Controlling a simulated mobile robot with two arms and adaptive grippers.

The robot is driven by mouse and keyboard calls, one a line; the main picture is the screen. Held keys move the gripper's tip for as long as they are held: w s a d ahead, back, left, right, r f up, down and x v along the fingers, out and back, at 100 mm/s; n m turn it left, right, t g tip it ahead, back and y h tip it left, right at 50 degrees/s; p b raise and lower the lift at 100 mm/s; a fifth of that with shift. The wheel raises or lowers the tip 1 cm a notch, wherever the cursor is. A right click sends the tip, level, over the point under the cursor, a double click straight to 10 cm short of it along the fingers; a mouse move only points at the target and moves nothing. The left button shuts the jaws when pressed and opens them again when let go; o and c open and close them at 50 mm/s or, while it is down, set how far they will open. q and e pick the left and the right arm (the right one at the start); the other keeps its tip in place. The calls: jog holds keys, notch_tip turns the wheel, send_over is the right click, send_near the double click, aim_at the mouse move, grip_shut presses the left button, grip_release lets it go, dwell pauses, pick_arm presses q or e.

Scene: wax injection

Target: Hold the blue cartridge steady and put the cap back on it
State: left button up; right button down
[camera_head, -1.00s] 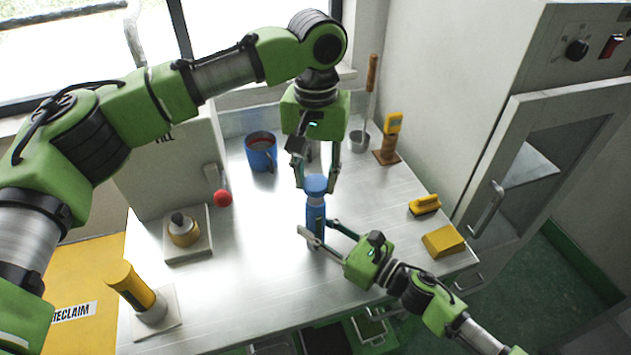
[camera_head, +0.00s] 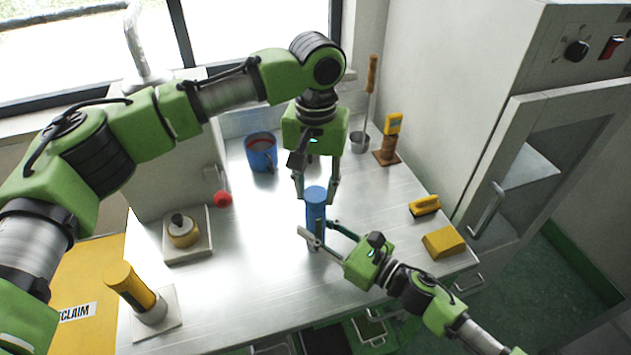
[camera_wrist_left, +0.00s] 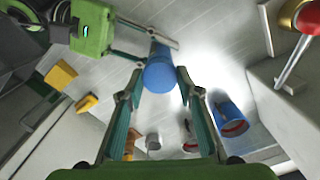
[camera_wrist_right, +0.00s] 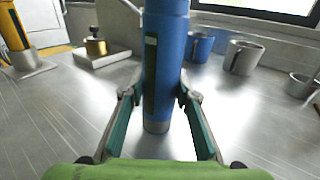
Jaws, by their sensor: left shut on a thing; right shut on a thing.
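The blue cartridge (camera_head: 315,226) stands upright near the middle of the steel bench. In the right wrist view the cartridge (camera_wrist_right: 165,75) shows a dark strip down its side, and its top is out of frame. My right gripper (camera_head: 318,236) is shut around its body from the front. The blue cap (camera_head: 316,192) is at the cartridge's top, in line with it, with no clear gap; I cannot tell how firmly it sits. My left gripper (camera_head: 316,198) points down from above, shut on the cap, which also shows in the left wrist view (camera_wrist_left: 159,76).
A blue mug (camera_head: 261,155) and a metal pot (camera_head: 359,142) stand behind. A yellow brush (camera_head: 424,205) and yellow block (camera_head: 443,241) lie right. A brass pot (camera_head: 183,231) and yellow cylinder (camera_head: 130,286) stand left. The bench between is clear.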

pick_arm(q)
jog(key=shift+f, duration=0.55)
dwell(0.6)
